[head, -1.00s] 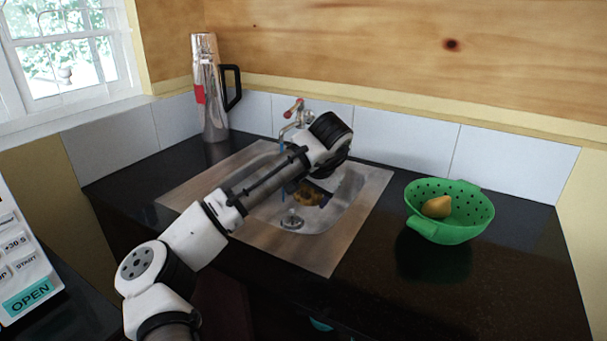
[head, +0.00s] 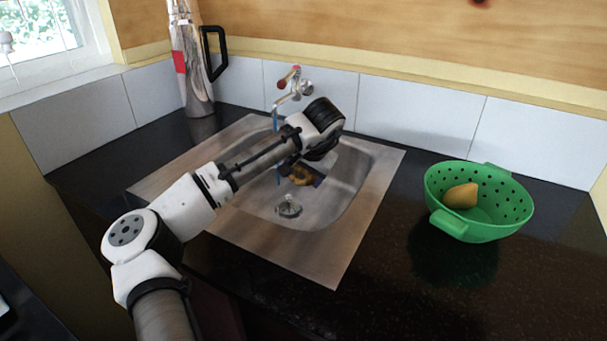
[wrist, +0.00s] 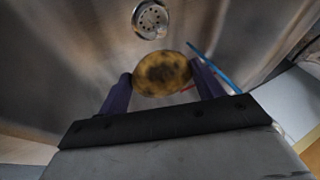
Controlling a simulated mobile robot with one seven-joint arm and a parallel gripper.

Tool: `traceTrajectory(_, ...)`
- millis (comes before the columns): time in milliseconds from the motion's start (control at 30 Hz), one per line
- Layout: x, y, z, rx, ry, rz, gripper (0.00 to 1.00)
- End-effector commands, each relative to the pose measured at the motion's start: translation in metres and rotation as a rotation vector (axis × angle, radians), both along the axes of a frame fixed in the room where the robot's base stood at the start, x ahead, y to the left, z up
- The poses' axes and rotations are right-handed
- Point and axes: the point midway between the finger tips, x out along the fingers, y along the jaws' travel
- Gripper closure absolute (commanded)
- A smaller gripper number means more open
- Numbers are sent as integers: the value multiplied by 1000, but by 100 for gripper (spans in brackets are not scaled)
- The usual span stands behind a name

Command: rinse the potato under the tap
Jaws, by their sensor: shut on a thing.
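My gripper (wrist: 163,88) is shut on a brown, dark-blotched potato (wrist: 162,73), one finger on each side. In the head view the potato (head: 301,177) is held inside the sink basin (head: 345,190), partly hidden by my wrist. The tap (head: 290,88), with a red handle, is on the back wall. A thin blue stream of water (head: 276,121) runs down from its spout and passes behind my arm. In the wrist view the stream (wrist: 215,68) shows beside the potato, by the right finger. I cannot tell whether it touches the potato.
A green colander (head: 480,208) holding a yellowish-brown potato-like item (head: 461,196) stands on the dark counter right of the sink. A tall silver flask (head: 191,65) with a black handle stands back left. The drain (head: 288,207) is below the held potato.

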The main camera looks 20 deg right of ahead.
Motion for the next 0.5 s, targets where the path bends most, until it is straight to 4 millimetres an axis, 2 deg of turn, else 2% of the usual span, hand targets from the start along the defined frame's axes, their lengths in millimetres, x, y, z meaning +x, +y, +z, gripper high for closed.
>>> traceTrajectory(500, 47, -1, -7, 1, -1, 3, 58)
